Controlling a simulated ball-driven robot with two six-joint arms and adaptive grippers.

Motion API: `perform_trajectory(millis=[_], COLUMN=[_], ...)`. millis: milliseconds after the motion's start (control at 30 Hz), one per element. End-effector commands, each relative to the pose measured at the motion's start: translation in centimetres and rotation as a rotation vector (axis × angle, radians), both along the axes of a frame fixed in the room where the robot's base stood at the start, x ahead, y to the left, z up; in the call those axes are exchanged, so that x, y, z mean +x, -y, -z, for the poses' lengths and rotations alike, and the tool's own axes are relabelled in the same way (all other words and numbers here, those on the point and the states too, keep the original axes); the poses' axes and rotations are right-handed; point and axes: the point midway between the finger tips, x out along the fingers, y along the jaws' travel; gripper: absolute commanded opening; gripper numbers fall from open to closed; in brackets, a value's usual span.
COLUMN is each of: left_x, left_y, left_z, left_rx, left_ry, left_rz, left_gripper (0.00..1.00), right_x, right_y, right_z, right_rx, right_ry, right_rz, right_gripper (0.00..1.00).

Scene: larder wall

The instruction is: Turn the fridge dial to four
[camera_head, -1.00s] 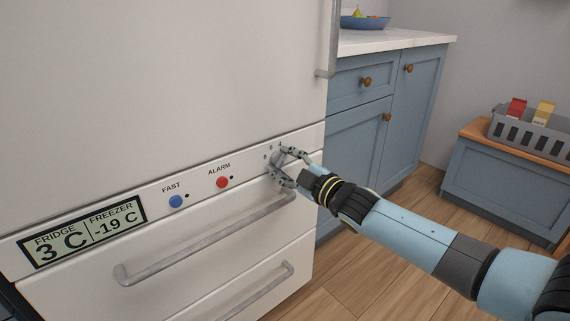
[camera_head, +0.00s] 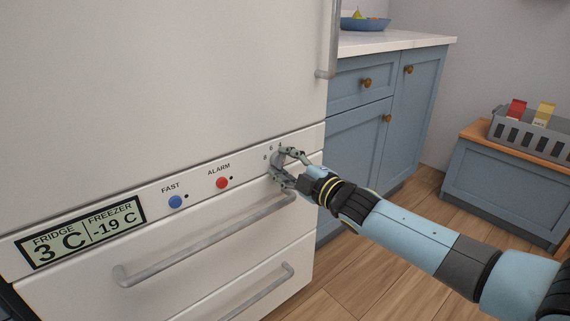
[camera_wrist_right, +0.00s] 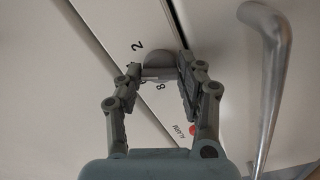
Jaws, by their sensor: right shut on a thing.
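The fridge dial (camera_wrist_right: 160,68) is a grey knob on the fridge's control strip. In the right wrist view it sits between the two fingers of my right gripper (camera_wrist_right: 165,72), which is shut on it. The digits 2 and 8 show beside the dial; the other markings are hidden or too small to read. In the head view my right gripper (camera_head: 281,168) reaches the right end of the strip and covers most of the dial. The display (camera_head: 82,232) reads fridge 3 C and freezer -19 C. My left gripper is not in view.
A blue FAST button (camera_head: 176,202) and a red ALARM button (camera_head: 222,183) lie left of the dial. A drawer handle (camera_head: 205,240) runs just below my gripper. Blue cabinets (camera_head: 357,140) stand right of the fridge, with open wooden floor (camera_head: 365,270) in front.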

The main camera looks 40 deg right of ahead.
Motion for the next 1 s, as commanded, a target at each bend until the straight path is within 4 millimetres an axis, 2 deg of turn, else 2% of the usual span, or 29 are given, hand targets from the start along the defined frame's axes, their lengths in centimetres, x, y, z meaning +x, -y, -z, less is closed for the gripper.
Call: perform_trajectory(millis=[33,200,533,667,1000], left_x=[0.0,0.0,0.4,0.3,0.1], left_y=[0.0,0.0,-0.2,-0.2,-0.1], left_z=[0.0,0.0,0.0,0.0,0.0], left_rx=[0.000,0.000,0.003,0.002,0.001], left_ry=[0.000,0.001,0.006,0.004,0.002], left_rz=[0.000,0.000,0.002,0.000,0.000], left_gripper=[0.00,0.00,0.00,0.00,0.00], right_x=[-0.1,0.0,-0.6,-2.7,-9.9], right_y=[0.0,0.0,0.1,0.2,0.7], right_z=[0.1,0.1,0.1,0.2,0.2], right_rx=[0.001,0.001,0.002,0.002,0.001], right_ry=[-0.002,-0.001,-0.002,-0.004,-0.005], right_rz=[0.000,0.001,0.000,-0.002,-0.001], right_gripper=[0.42,0.62,0.62,0.62,0.62])
